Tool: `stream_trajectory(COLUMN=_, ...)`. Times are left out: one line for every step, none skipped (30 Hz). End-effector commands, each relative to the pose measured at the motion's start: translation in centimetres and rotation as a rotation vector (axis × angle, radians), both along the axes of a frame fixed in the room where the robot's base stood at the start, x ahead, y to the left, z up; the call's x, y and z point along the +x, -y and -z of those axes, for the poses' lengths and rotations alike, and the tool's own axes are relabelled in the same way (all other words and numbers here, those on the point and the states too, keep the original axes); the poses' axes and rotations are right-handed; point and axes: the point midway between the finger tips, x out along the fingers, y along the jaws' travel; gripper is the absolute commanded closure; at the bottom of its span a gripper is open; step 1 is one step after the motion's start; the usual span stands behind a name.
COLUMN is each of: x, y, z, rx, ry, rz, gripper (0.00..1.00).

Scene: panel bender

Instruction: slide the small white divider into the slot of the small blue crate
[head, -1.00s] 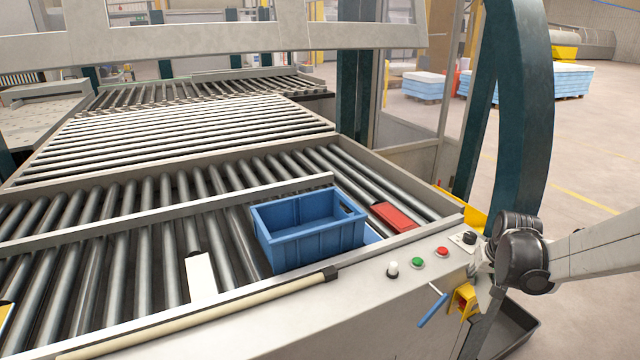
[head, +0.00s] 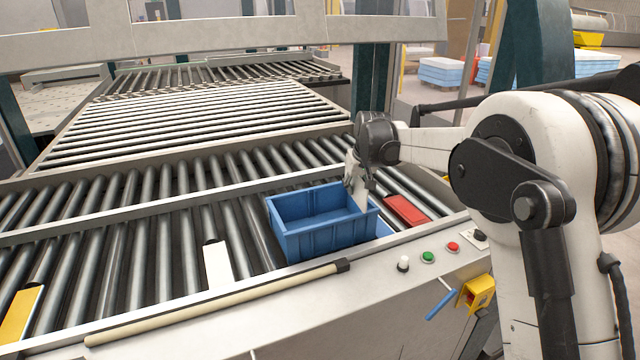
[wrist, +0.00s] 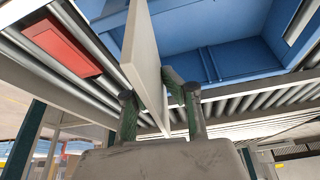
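The small blue crate (head: 315,240) stands on the rollers near the front rail in the head view, and its interior fills the top of the wrist view (wrist: 235,60). My gripper (wrist: 160,98) has its fingers on both sides of a thin white divider (wrist: 146,55) and appears shut on it. The divider stands on edge beside the crate wall in the wrist view. In the head view my gripper (head: 358,182) is at the crate's right end, with a white piece at that end. The slot and the divider's lower edge cannot be made out.
A red block (head: 406,210) lies just right of the crate and also shows in the wrist view (wrist: 62,46). Another white strip (head: 217,262) and a yellow one (head: 20,312) lie on the rollers to the left. A beige rod (head: 215,305) lies along the front rail, near push buttons (head: 428,257).

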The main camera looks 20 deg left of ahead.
Motion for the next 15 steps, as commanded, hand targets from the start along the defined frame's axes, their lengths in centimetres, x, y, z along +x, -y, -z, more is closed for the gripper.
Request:
stream_trajectory(x=-0.5, y=-2.3, z=0.0, rx=0.000, ry=0.000, rz=-0.029, gripper=1.00)
stream_trajectory(x=-0.7, y=-3.4, z=-0.1, rx=0.000, ry=0.000, rz=-0.042, gripper=1.00)
stream_trajectory(x=-1.0, y=-4.7, z=-0.2, rx=0.000, ry=0.000, rz=-0.061, gripper=1.00)
stream_trajectory(x=-1.2, y=-5.6, z=-0.2, rx=0.000, ry=0.000, rz=-0.072, gripper=1.00)
stream_trajectory(x=-1.4, y=-6.5, z=-0.2, rx=0.000, ry=0.000, rz=-0.082, gripper=1.00)
stream_trajectory(x=-1.7, y=-7.4, z=-0.3, rx=0.000, ry=0.000, rz=-0.095, gripper=1.00)
stream_trajectory(x=-1.9, y=-8.0, z=-0.3, rx=0.000, ry=0.000, rz=-0.102, gripper=1.00)
stream_trajectory(x=-2.0, y=-8.5, z=-0.3, rx=0.000, ry=0.000, rz=-0.108, gripper=1.00)
stream_trajectory(x=-2.2, y=-9.0, z=-0.3, rx=0.000, ry=0.000, rz=-0.116, gripper=1.00)
stream_trajectory(x=-2.3, y=-9.3, z=-0.3, rx=0.000, ry=0.000, rz=-0.120, gripper=1.00)
stream_trajectory(x=-2.4, y=-9.6, z=-0.3, rx=0.000, ry=0.000, rz=-0.123, gripper=1.00)
stream_trajectory(x=-2.4, y=-9.7, z=-0.2, rx=0.000, ry=0.000, rz=-0.126, gripper=1.00)
stream_trajectory(x=-2.4, y=-9.8, z=-0.2, rx=0.000, ry=0.000, rz=-0.126, gripper=1.00)
stream_trajectory(x=-2.4, y=-9.8, z=-0.1, rx=-0.001, ry=0.000, rz=-0.127, gripper=1.00)
stream_trajectory(x=-2.4, y=-9.9, z=0.0, rx=-0.001, ry=0.000, rz=-0.127, gripper=1.00)
